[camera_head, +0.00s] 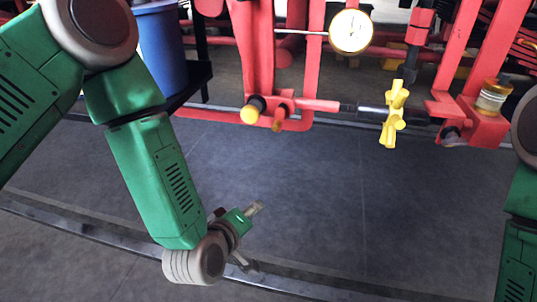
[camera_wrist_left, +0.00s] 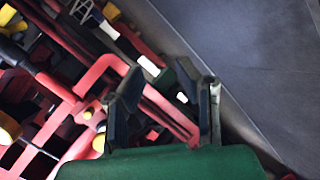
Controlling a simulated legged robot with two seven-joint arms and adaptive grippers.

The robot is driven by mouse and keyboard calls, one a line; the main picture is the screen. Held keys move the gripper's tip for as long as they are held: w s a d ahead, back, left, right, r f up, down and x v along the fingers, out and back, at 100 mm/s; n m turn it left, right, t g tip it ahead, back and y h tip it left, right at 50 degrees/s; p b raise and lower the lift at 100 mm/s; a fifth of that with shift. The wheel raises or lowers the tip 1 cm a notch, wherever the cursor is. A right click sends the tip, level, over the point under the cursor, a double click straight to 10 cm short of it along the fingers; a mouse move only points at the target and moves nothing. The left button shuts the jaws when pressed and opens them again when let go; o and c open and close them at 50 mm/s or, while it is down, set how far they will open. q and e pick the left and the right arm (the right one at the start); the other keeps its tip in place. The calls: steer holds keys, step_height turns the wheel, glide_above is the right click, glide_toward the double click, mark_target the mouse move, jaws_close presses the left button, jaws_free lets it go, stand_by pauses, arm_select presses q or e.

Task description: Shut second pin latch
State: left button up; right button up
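A yellow-capped round knob (camera_head: 252,109) and an orange-brown lever-like part (camera_head: 279,118) sit low on the red frame (camera_head: 255,50), near its middle. I cannot tell for certain which part is the second pin latch. My left gripper (camera_head: 255,209) is below and in front of these parts, over the grey floor, and touches nothing that I can see. In the left wrist view its two dark fingers (camera_wrist_left: 168,98) stand apart with nothing held between them. Red bars show beyond the fingers. My right gripper is out of view; only part of my right arm shows at the right edge.
A yellow cross-shaped handle (camera_head: 394,115) sits on a dark horizontal pipe. A white dial gauge (camera_head: 351,32) is above it, and a glass jar-like fitting (camera_head: 493,97) at right. A blue bin (camera_head: 162,48) stands upper left. The grey floor (camera_head: 330,190) is clear.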

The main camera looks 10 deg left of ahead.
mark_target(275, 130)
arm_select(q)
steer(key=w+d+r+n+t+y+b, duration=0.1)
steer(key=w+r+n+t, duration=0.25)
steer(key=r, duration=0.35)
steer(key=w+d+r+n+t+y, duration=0.1)
steer(key=w+d+r+n+t, duration=0.1)
steer(key=w+r+n, duration=0.35)
steer(key=shift+m, duration=0.7)
steer(key=shift+w+a+r+b, duration=0.1)
steer(key=shift+w+r+b, duration=0.1)
steer(key=shift+w, duration=0.65)
steer(key=shift+w+r+b, duration=0.15)
steer(key=shift+w+b, duration=0.1)
steer(key=shift+w, duration=0.6)
steer(key=shift+w+a+r+b, duration=0.1)
steer(key=shift+w+r+b, duration=0.1)
steer(key=shift+w, duration=0.65)
steer(key=shift+d, duration=0.1)
jaws_close()
steer(key=shift+f, duration=0.15)
